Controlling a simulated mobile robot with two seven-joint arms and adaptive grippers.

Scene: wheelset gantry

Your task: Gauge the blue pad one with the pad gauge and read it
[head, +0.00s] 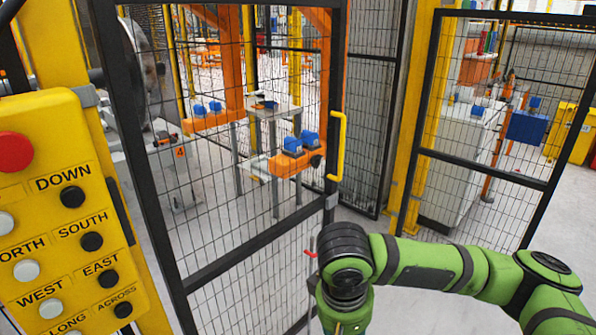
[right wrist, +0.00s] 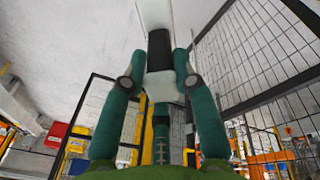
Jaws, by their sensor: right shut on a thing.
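Two blue pads (head: 301,141) sit on an orange block behind the mesh gate in the head view. Two smaller blue pads (head: 208,107) sit on another orange block farther back. I cannot tell which is pad one. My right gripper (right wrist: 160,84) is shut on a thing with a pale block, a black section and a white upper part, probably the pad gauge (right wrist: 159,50). In the head view my right arm is in front of the gate, and its fingertips are hidden or out of frame. A small red piece and thin rod (head: 311,253) show beside it. My left gripper is out of view.
The black-framed mesh gate (head: 240,257) with its yellow handle (head: 338,145) stands between me and the pads. A yellow button pendant (head: 62,200) is close at left. Another mesh panel (head: 490,130) stands at right, with a white cabinet (head: 462,150) behind. Grey floor shows between them.

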